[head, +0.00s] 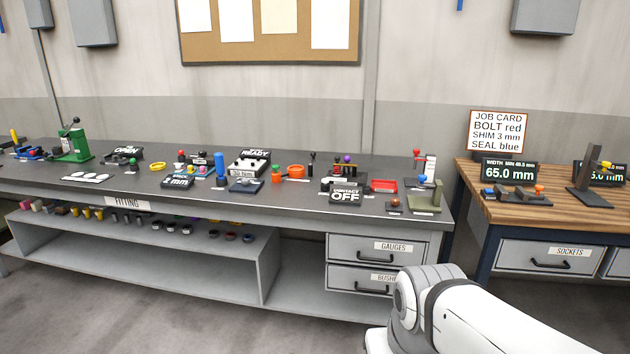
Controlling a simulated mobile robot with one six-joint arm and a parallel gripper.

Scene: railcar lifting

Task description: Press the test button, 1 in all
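No part is readably labelled as the test button, so I cannot tell which one it is. A small dark block with a reddish-orange top (395,204) sits near the right front edge of the grey bench. A black sign reading CONTACT OFF (345,195) stands left of it. A green stand (427,198) is just right of it. My gripper is out of view; only my white arm shows at the lower right, in front of the bench and apart from these things.
The long grey bench (240,205) carries many small fixtures, including a green press (75,143), a READY sign (255,153) and a red tray (383,186). Drawers (375,249) are below. A wooden bench (520,215) with a 65.0 mm display (509,172) stands right. Floor in front is clear.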

